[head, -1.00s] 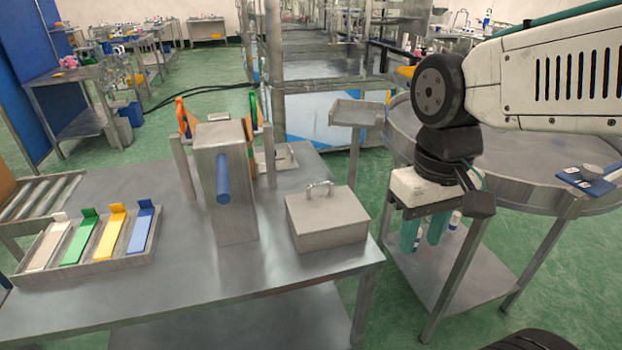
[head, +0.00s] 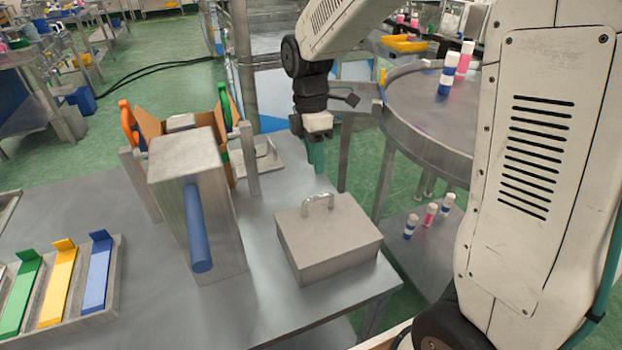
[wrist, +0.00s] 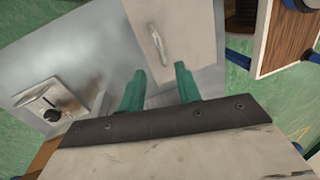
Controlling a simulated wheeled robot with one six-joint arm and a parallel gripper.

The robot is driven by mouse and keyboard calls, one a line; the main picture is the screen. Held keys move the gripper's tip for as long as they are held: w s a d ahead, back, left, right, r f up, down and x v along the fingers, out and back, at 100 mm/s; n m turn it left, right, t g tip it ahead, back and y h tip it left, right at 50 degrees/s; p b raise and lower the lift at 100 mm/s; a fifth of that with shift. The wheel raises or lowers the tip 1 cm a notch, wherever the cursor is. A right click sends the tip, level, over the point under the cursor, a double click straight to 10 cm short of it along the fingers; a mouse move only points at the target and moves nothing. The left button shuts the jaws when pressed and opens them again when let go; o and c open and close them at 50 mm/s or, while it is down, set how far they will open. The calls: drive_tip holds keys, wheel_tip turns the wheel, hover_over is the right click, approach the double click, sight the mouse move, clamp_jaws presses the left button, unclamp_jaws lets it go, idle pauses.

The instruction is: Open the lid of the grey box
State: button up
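The grey box (head: 325,249) stands on the metal table with its flat lid (head: 345,215) down. A metal loop handle (head: 318,202) rises from the lid's top. My gripper (head: 316,170) is above the table's far side, behind the box in the head view and apart from it. In the wrist view, the two teal fingers (wrist: 160,68) are spread with nothing between them. The lid (wrist: 187,30) and its handle (wrist: 159,46) lie ahead of the fingertips there. One finger is largely hidden in the head view.
A tall grey block with a blue bar (head: 197,228) stands left of the box. A tray (head: 108,283) with coloured strips is further left. A round metal table (head: 420,125) with bottles is at the back right. Bare tabletop (head: 262,290) lies in front of the box.

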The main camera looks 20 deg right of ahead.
drive_tip(key=shift+n, duration=0.5)
drive_tip(key=f, duration=0.2)
drive_tip(key=s+f, duration=0.1)
drive_tip(key=f, duration=0.4)
drive_tip(key=shift+s+a+f, duration=0.15)
drive_tip(key=shift+s+f, duration=0.15)
drive_tip(key=shift+f, duration=0.05)
clamp_jaws()
